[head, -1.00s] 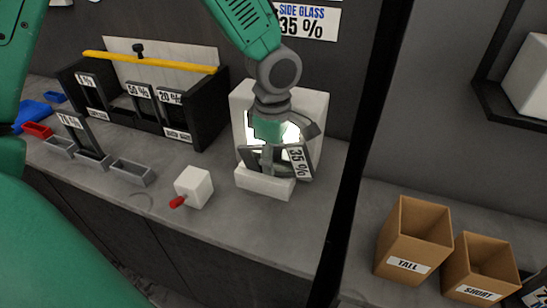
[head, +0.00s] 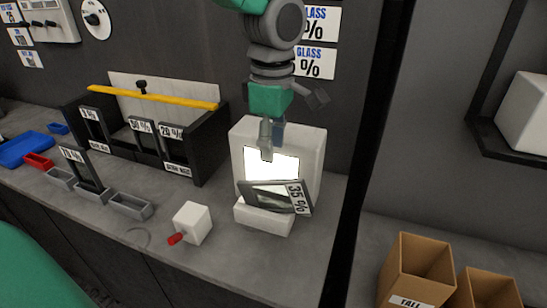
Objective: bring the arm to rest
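My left gripper (head: 270,140) hangs pointing down in front of the white light box (head: 309,140), clear of the tint sample. It looks open and empty, one finger partly behind the other. The 35 % tint sample (head: 262,195), a dark frame with a white label, leans tilted on the light box's front ledge, its clear window over the lower part of the lit screen. My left arm comes down from the top edge. My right gripper is not in view.
A black rack (head: 208,135) with labelled samples stands left of the light box. A white cube with a red knob (head: 192,222) and small grey trays (head: 131,203) lie in front. A black post (head: 363,150) rises at right, with cardboard boxes (head: 418,262) beyond.

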